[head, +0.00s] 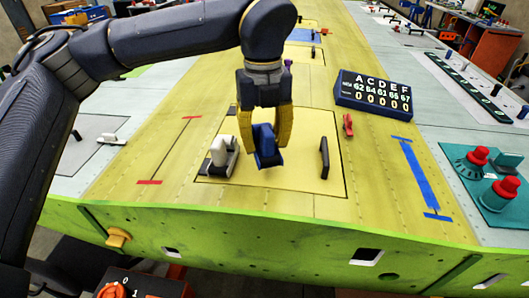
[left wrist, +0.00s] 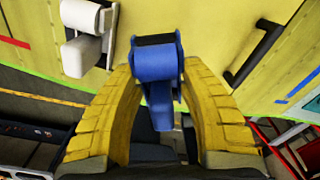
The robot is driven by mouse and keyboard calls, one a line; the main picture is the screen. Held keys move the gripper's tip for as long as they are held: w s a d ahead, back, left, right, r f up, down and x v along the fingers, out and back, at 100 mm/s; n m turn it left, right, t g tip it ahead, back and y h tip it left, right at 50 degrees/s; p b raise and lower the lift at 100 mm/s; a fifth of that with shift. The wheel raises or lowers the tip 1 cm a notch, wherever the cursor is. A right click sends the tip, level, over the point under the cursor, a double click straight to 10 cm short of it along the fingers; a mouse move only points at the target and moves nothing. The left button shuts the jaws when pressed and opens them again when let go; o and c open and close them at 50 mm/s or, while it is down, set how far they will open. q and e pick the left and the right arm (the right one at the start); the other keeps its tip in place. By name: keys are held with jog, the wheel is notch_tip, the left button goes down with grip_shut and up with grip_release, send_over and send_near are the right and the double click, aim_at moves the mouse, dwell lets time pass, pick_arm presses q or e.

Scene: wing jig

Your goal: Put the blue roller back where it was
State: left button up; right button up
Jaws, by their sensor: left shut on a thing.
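The blue roller (head: 265,147) is between the yellow fingers of my left gripper (head: 265,130), above the light yellow panel (head: 300,179) on the wing. My left gripper is shut on it. In the left wrist view the blue roller (left wrist: 155,65) sits between the two fingertips (left wrist: 157,75), its dark roller end pointing away from the palm. A white roller tool (head: 221,157) stands just left of it on the panel, and it also shows in the left wrist view (left wrist: 84,45). I cannot tell whether the blue roller touches the panel. My right gripper is not in view.
A black handle (head: 324,158) rises from the panel's right side. A small red tool (head: 348,125) and a dark number board (head: 373,94) lie beyond it. Blue tape (head: 419,177) marks the right. Red-topped parts (head: 501,187) stand on a teal mat at far right.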

aim_at(265, 154)
pick_arm(q)
jog(key=shift+f, duration=2.05)
jog(key=shift+f, duration=0.1)
jog(key=o, duration=1.3)
notch_tip(265, 154, up, 12)
jog(key=shift+w+a+r, duration=0.1)
